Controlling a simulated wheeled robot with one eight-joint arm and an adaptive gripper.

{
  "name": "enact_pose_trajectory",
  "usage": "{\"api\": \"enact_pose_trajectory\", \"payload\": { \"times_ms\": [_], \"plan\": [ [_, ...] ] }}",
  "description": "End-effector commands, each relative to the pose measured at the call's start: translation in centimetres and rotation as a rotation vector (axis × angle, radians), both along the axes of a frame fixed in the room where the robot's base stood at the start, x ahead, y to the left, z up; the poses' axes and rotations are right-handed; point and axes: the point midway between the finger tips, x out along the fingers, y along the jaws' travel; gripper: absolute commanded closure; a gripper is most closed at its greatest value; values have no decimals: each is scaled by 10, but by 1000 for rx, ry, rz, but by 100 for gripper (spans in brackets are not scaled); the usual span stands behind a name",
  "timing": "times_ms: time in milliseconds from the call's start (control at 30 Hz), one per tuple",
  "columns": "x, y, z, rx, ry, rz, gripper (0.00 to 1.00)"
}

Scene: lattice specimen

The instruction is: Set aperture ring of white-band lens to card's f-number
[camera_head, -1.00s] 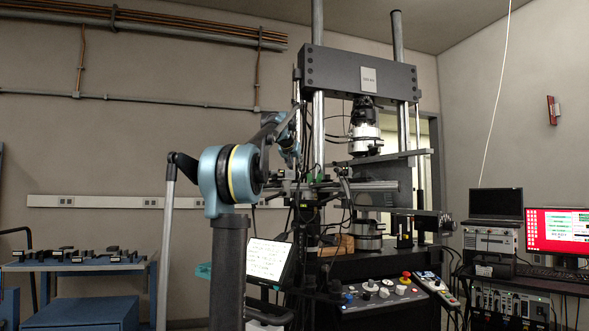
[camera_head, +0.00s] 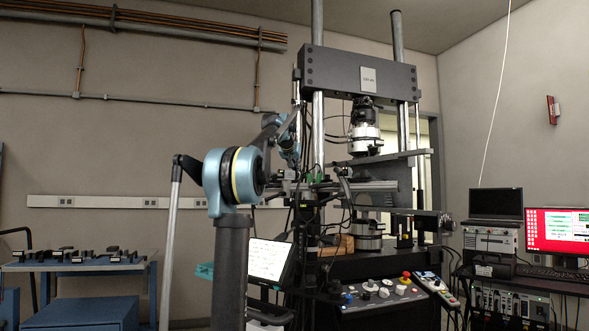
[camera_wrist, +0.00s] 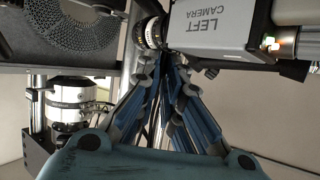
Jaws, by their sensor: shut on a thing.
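In the wrist view, a grey camera body (camera_wrist: 212,30) lettered "LEFT CAMERA" lies across the top. A short dark lens (camera_wrist: 151,33) with pale ring markings sticks out of its left end. My gripper (camera_wrist: 160,58) reaches up from below, its blue fingers closed in at the underside of the lens, shut on its ring. The exact contact and the ring's numbers are too small to read. I cannot tell a white band on this lens. In the head view, a white sheet or screen with lines of text (camera_head: 267,260) stands beside the frame; its text is unreadable.
A tall test frame (camera_head: 360,72) holds a white-and-black cylinder (camera_head: 365,140). Cables hang around its middle. A control panel with knobs (camera_head: 380,293) stands in front. A blue bench (camera_head: 75,267) is at left, a red-screened monitor (camera_head: 560,231) at right.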

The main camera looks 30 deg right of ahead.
Motion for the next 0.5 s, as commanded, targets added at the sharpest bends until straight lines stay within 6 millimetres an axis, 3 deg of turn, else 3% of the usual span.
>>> {"api": "enact_pose_trajectory", "payload": {
  "times_ms": [367,500],
  "plan": [
    [3,2,0,-9,59,1,100],
    [3,2,0,-9,59,1,72]
  ]
}}
